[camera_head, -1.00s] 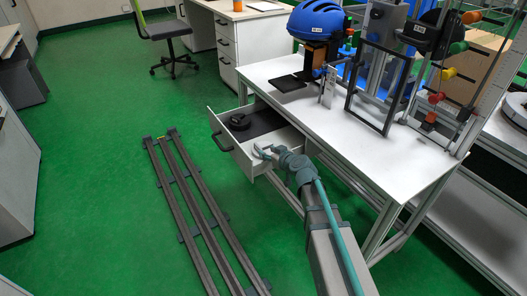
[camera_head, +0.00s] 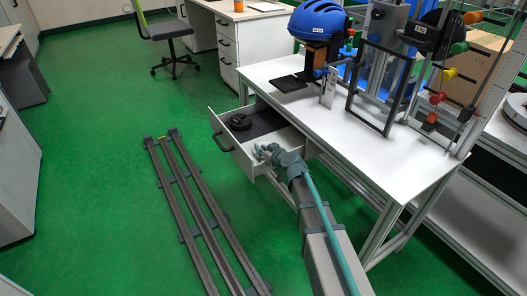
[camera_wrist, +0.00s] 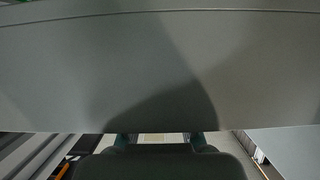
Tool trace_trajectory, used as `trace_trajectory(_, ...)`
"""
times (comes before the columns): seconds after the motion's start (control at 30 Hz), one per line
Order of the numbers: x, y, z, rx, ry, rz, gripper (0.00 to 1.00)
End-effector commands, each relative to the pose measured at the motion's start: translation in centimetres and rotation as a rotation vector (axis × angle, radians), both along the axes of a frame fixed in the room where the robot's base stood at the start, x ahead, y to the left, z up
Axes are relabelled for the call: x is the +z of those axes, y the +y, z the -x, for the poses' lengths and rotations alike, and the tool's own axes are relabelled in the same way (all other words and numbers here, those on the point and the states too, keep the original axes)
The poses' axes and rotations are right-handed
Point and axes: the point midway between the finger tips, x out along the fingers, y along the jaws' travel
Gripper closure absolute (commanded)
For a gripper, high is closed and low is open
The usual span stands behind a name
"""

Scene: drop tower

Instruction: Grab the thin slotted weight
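Dark round weights (camera_head: 240,121) sit in the open drawer (camera_head: 253,172), towards its left end. They show small, and I cannot tell a thin slotted weight apart from the others. My gripper (camera_head: 259,152) is over the near right part of the drawer, apart from the weights and to the right of them. In the wrist view its two fingertips (camera_wrist: 160,139) stand well apart with no object held between them. A large plain grey surface fills most of the wrist view, and no weight shows there.
The drawer's handle (camera_head: 223,143) faces left. The white table (camera_head: 365,150) above carries a blue helmet (camera_head: 318,20) on a stand, a dark frame (camera_head: 381,90) and a black flat pad (camera_head: 288,83). Floor rails (camera_head: 200,205) lie left on the green floor.

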Motion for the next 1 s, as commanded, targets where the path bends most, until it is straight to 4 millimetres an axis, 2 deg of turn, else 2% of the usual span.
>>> trace_trajectory(0.67, 0.3, 0.0, 0.0, -0.002, -0.002, -0.001, 1.0)
trace_trajectory(0.87, 1.6, 0.0, 0.0, -0.001, -0.003, -0.001, 1.0)
trace_trajectory(1.0, 3.7, 0.0, 0.0, -0.001, -0.005, -0.001, 1.0)
